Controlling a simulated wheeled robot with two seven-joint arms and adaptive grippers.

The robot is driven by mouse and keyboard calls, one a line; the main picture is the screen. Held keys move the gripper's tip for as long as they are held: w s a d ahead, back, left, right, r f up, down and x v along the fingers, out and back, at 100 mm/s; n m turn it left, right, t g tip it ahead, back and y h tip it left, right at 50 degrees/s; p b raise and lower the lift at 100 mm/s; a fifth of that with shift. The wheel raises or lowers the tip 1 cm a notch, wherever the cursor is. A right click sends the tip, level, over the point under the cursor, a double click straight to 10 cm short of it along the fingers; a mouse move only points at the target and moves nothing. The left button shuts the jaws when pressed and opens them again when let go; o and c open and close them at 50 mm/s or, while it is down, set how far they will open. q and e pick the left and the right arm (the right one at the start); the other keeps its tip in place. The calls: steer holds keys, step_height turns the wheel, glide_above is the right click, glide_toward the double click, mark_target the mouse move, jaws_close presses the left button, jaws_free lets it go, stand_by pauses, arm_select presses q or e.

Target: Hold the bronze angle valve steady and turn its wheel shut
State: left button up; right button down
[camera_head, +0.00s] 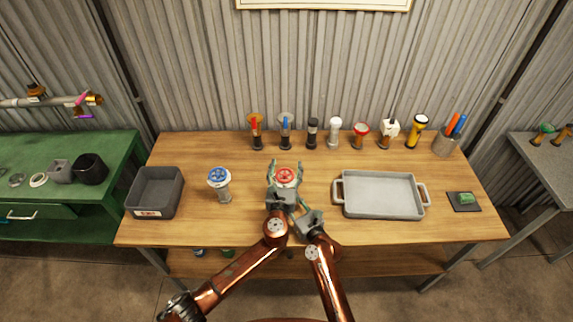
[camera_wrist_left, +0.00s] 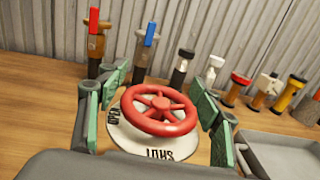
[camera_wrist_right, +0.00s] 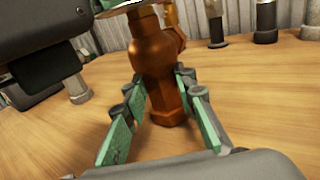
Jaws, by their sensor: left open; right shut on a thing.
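The bronze angle valve stands upright on the wooden bench; its brown body (camera_wrist_right: 158,60) shows in the right wrist view. Its red wheel (camera_wrist_left: 160,110) sits above a white disc (camera_wrist_left: 128,135) lettered OPEN and SHUT, and it also shows in the head view (camera_head: 287,175). My left gripper (camera_wrist_left: 165,88) is open, with one green-padded finger on each side of the wheel and visible gaps. My right gripper (camera_wrist_right: 160,88) is shut on the lower valve body, below the left one. In the head view its fingertips are hidden.
A blue-wheeled valve (camera_head: 219,180) stands to the left, near a dark grey bin (camera_head: 156,205). A grey tray (camera_head: 380,208) lies to the right. Several valves and torches line the bench's back, including a yellow torch (camera_head: 416,130). A small dark mat (camera_head: 457,207) lies far right.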

arm_select(q)
steer(key=shift+w+d, duration=0.1)
steer(key=shift+w, duration=0.55)
steer(key=shift+c, duration=0.6)
steer(key=c, duration=1.2)
steer(key=shift+s, duration=0.1)
steer(key=shift+c, duration=0.5)
